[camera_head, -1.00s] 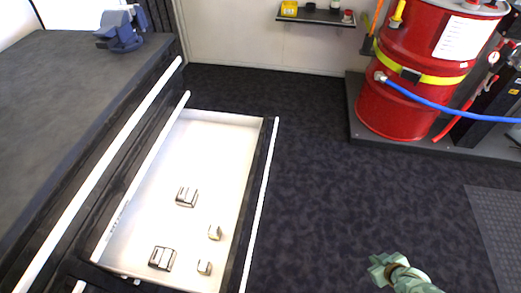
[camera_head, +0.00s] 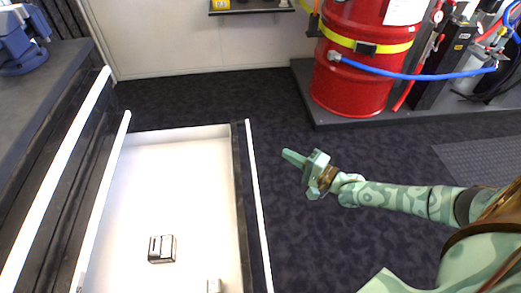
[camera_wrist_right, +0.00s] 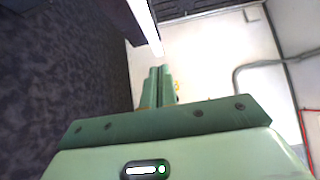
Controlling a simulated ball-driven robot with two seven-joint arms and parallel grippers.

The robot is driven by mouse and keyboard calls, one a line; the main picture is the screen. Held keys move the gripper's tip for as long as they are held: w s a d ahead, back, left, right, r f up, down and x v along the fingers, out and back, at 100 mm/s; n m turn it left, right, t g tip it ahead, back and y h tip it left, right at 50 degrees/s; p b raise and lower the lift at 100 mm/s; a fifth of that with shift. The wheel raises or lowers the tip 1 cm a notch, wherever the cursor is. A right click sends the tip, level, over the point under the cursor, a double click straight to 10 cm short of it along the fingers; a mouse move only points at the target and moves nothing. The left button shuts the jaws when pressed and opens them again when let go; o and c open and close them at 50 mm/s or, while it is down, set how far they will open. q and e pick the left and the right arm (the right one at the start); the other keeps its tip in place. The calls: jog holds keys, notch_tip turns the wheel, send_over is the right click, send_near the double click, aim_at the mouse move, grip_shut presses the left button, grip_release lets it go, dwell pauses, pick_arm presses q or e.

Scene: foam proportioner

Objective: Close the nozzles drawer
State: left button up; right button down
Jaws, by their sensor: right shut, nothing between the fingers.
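The nozzles drawer (camera_head: 188,140) is pulled out of the dark cabinet on the left in the head view, with a white inside and a dark front carrying a long white handle bar (camera_head: 259,205). My left gripper is not in view.
A red drum (camera_head: 362,75) with a yellow strap and blue hose stands on a dark platform at the back right. A blue vise (camera_head: 20,42) sits on the workbench top (camera_head: 45,95). A small shelf (camera_head: 250,10) is on the back wall. Dark floor beside the drawer is clear.

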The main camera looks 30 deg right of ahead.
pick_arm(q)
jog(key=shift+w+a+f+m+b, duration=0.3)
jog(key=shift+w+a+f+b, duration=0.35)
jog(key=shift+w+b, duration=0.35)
pick_arm(e)
jog(key=w+a, duration=0.5)
jog(key=w, duration=0.1)
jog(key=shift+w+a, duration=0.15)
jog(key=shift+w, duration=0.2)
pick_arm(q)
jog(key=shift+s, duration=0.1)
pick_arm(e)
jog(key=shift+w+a, duration=0.1)
jog(key=shift+a, duration=0.05)
